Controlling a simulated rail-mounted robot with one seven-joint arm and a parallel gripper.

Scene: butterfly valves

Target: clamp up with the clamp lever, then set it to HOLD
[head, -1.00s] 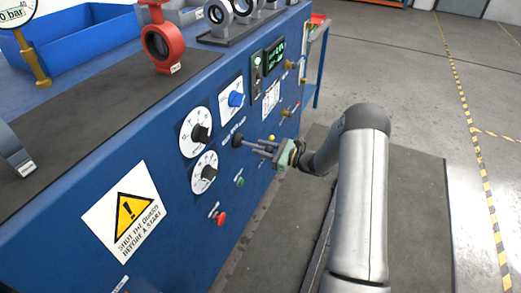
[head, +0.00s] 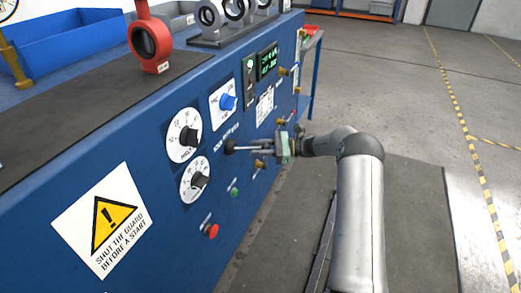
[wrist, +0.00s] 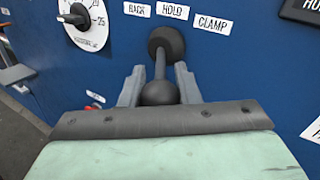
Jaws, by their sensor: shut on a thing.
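The clamp lever sticks out of the blue panel from a round black boot (head: 231,147), also clear in the wrist view (wrist: 167,42). A short rod runs from the boot to a black ball knob (wrist: 160,93). My gripper (head: 264,145) is shut on the lever, with a grey finger on each side of the knob in the wrist view (wrist: 160,86). The labels BACK (wrist: 137,9), HOLD (wrist: 173,11) and CLAMP (wrist: 213,25) sit above the boot. The boot is below HOLD. Which position the lever rests in is hard to tell.
Dials (head: 184,135), a blue knob (head: 228,102), a green button (head: 235,192) and a red button (head: 211,231) surround the lever. A lit display (head: 267,61) is up the panel; its text is too small to read.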

